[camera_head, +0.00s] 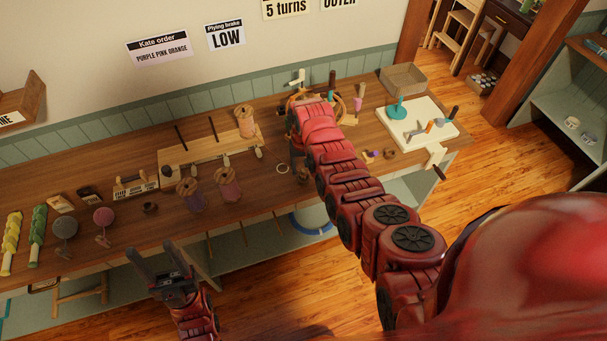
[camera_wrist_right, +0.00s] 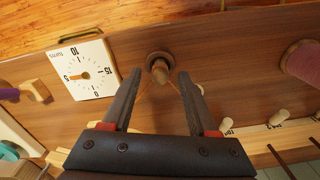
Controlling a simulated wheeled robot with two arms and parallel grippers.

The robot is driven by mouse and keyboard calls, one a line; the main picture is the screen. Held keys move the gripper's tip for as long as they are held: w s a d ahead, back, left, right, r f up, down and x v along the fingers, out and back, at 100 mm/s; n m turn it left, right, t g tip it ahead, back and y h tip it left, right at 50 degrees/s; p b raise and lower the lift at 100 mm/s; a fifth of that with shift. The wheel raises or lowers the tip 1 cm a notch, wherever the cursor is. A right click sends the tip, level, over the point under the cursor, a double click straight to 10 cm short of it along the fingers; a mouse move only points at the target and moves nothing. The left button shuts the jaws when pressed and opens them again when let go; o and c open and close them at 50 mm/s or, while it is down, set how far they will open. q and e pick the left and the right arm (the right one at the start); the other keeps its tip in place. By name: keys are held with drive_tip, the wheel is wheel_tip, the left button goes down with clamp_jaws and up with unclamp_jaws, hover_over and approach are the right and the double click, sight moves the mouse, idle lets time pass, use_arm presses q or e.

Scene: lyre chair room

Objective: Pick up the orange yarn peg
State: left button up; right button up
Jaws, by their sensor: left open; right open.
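A small wooden peg (camera_wrist_right: 159,70) on a round dark base stands on the bench in the right wrist view. Thin orange strands spread from it towards my fingers. I cannot tell for sure that this is the orange yarn peg. My right gripper (camera_wrist_right: 160,76) is open, with its two fingers apart on either side of the peg and nothing visibly clamped. In the head view my right arm hides most of that spot. My left gripper (camera_head: 152,250) is open and empty in front of the bench's near edge.
A white dial card (camera_wrist_right: 86,70) lies left of the peg, a pink spool (camera_wrist_right: 302,62) right. In the head view, an orange spool (camera_head: 245,121) stands on the wooden rack, spools (camera_head: 228,184) stand before it, and a white board (camera_head: 440,117) holds coloured pieces.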

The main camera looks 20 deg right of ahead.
drive_tip(key=shift+f, duration=1.1)
clamp_jaws()
